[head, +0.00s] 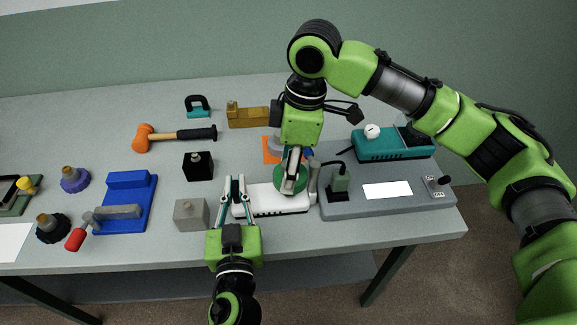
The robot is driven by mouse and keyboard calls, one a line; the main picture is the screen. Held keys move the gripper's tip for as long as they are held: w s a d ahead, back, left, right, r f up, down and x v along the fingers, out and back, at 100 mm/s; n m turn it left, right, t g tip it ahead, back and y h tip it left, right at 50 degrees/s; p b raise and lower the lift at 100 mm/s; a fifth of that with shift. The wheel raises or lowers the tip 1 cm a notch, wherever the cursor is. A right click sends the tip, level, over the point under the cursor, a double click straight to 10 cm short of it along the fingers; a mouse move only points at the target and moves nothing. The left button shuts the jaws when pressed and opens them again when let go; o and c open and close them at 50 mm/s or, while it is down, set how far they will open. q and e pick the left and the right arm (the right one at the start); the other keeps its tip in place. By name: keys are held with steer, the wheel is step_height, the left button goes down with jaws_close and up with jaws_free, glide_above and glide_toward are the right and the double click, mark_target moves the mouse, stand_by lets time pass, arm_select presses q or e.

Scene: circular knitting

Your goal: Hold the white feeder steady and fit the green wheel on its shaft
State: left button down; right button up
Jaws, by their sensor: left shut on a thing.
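The white feeder (273,203) lies near the table's front edge, in the middle of the head view. My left gripper (238,196) comes from below and is shut on the feeder's left end. The green wheel (283,189) is at the feeder's right part, directly under my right gripper (292,178). The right gripper points down from above, and its fingers overlap the wheel. I cannot tell whether they grip it. The shaft is hidden, so whether the wheel sits on it or above it cannot be told.
A grey block (190,216) and a black block (198,167) stand left of the feeder. A blue fixture (125,200) and an orange mallet (146,138) are farther left.

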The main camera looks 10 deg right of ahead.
steer(key=shift+f, duration=1.7)
steer(key=o, duration=1.2)
steer(key=r, duration=0.4)
steer(key=d+r, duration=0.1)
steer(key=r, duration=0.7)
steer(key=shift+s+d, duration=0.1)
steer(key=shift+d, duration=0.25)
arm_select(q)
steer(key=c, duration=2.4)
jaws_free()
steer(key=shift+o, duration=0.2)
